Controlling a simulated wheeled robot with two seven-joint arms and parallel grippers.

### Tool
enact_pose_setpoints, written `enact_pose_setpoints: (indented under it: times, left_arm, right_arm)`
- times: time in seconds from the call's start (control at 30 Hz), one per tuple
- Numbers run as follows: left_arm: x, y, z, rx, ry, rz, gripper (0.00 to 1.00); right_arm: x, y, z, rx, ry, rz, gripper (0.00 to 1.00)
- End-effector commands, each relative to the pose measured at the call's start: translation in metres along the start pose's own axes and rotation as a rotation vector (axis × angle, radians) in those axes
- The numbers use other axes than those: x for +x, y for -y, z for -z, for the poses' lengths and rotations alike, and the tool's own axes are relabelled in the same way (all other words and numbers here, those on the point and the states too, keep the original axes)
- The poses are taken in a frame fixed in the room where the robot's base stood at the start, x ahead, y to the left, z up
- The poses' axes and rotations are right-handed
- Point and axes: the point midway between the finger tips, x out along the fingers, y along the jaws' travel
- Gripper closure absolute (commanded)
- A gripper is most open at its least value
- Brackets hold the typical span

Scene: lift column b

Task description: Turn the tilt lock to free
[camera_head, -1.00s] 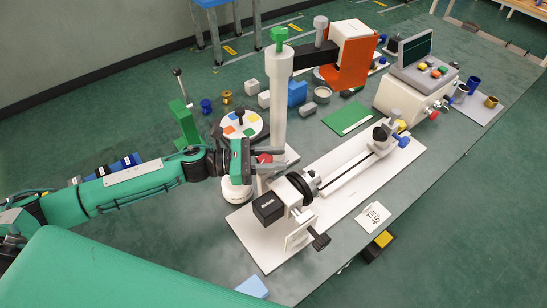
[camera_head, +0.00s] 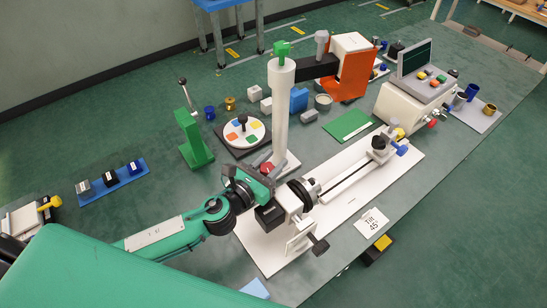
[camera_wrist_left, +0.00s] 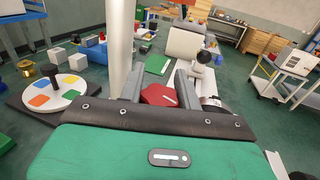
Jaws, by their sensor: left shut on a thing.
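A red knob (camera_head: 266,167) with a white line on top, likely the tilt lock, sits low beside the foot of the white column (camera_head: 279,110). In the left wrist view the red knob (camera_wrist_left: 158,95) is between the two grey fingers of my left gripper (camera_wrist_left: 159,86), which is shut on it. In the head view my left gripper (camera_head: 256,182) comes in from the lower left and hides part of the knob. A card reading "Tilt 45" (camera_head: 372,222) lies at the front. My right gripper is not in view.
A black cylinder (camera_head: 299,194) and a rail with a clamp (camera_head: 379,148) stand on the white base plate (camera_head: 262,252). A disc with coloured patches (camera_head: 240,133) and a green lever stand (camera_head: 193,140) are to the left. An orange head (camera_head: 354,76) hangs from the column arm.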

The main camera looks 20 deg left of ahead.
Motion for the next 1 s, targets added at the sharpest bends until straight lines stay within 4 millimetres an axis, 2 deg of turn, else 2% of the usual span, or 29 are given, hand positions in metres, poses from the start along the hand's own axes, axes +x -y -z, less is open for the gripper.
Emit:
enact_pose_setpoints:
  times: [0.1, 0.43, 1.0]
  left_arm:
    - [0.0, -0.001, -0.004, -0.006, 0.0, -0.094, 0.89]
    - [0.0, -0.005, -0.002, -0.002, 0.001, -0.275, 0.89]
    - [-0.001, -0.007, -0.001, 0.001, 0.002, -0.334, 0.89]
  right_arm:
    - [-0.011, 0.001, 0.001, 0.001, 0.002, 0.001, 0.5]
    - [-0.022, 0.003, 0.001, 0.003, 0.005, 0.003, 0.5]
    - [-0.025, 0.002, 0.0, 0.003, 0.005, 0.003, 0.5]
